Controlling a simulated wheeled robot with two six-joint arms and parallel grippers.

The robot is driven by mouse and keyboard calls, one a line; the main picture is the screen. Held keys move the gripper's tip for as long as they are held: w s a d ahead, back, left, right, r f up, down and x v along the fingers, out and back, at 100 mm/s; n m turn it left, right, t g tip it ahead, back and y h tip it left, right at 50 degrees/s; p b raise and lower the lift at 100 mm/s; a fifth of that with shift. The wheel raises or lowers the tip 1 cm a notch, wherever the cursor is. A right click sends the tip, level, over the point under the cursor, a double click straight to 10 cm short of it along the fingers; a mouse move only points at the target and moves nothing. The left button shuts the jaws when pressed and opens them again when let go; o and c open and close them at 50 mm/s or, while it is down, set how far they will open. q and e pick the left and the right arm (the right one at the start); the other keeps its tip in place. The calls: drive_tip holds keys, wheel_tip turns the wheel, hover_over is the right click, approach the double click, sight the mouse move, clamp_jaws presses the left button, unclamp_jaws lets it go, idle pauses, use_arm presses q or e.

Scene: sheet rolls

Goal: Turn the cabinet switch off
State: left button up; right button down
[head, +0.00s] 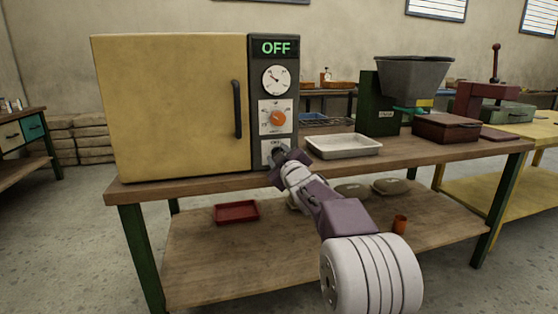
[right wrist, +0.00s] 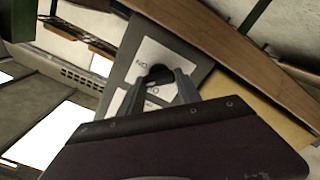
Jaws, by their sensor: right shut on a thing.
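The yellow cabinet (head: 170,110) stands on the wooden workbench with its door shut. Its dark control panel (head: 290,92) shows a green OFF display (head: 276,47) at the top. Below are a round white dial and an orange knob (head: 278,118). The switch sits on a white plate (head: 267,146) at the panel's bottom; my gripper mostly covers it. My right gripper (head: 279,154) is at this plate. In the right wrist view its fingers (right wrist: 160,82) are shut around the dark switch (right wrist: 159,74), over the label. My left gripper is not in view.
A white tray (head: 343,145) lies on the bench right of the panel. A green machine with a grey hopper (head: 412,78) and a brown box (head: 446,128) stand farther right. The lower shelf holds a red tray (head: 237,212), sacks and an orange cup (head: 400,224).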

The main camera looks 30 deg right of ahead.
drive_tip(key=shift+f+n+b, duration=0.15)
drive_tip(key=shift+n+b, duration=0.7)
drive_tip(key=shift+n, duration=1.4)
drive_tip(key=shift+f+n+b, duration=0.1)
drive_tip(key=shift+n+b, duration=0.7)
drive_tip(key=shift+n, duration=1.45)
drive_tip(key=shift+a, duration=0.1)
drive_tip(key=c, duration=0.8)
unclamp_jaws()
drive_tip(key=shift+c, duration=0.2)
drive_tip(key=shift+r, duration=0.1)
